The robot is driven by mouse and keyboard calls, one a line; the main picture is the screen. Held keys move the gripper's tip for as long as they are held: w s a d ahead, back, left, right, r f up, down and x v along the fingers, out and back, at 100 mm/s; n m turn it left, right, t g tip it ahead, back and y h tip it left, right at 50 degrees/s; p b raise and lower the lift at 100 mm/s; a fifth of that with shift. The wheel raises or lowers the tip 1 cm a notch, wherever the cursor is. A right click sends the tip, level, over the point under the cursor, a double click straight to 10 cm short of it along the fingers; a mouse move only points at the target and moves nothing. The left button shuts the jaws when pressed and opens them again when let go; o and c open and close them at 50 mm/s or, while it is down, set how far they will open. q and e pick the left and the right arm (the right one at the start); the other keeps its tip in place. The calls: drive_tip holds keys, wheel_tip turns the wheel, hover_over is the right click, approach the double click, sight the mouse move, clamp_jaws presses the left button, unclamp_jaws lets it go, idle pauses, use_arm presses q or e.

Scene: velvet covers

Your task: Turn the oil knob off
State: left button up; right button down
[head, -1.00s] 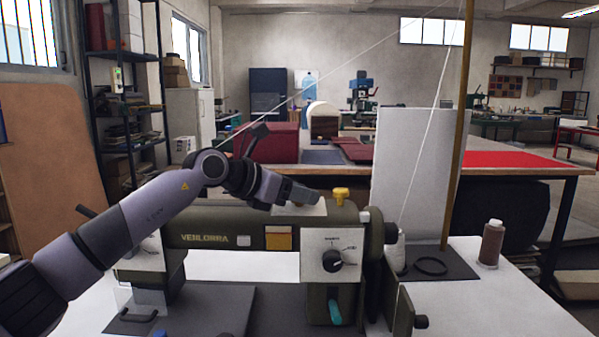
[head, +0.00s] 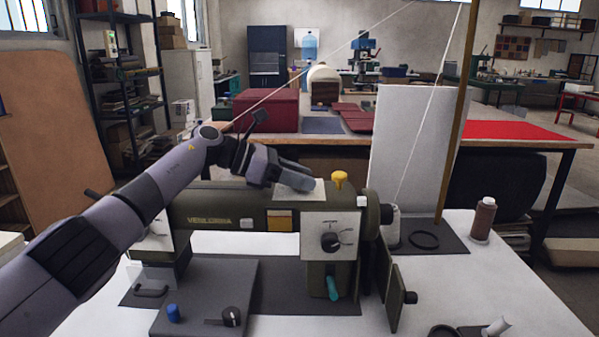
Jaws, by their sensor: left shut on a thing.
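The olive sewing machine (head: 205,207) stands on the white table. My left gripper (head: 308,177) reaches in from the left over its top, with fingers pointing right, just above a white plate (head: 292,190) on the machine's top. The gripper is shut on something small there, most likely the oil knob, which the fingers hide. A yellow knob (head: 340,179) stands clear just right of the fingertips. My right gripper is not in view.
A blue knob (head: 173,312) and a black knob (head: 231,316) sit on the machine's grey bed. A white upright panel (head: 415,150), a thin brass pole (head: 452,120) and a brown thread spool (head: 484,219) stand at the right. The white table at the right front is partly free.

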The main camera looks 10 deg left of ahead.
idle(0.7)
use_arm(q)
drive_tip(key=o, duration=0.9)
drive_tip(key=shift+o, duration=0.2)
drive_tip(key=shift+b+v, duration=0.35)
drive_tip(key=shift+v, duration=3.25)
drive_tip(key=shift+w, duration=0.1)
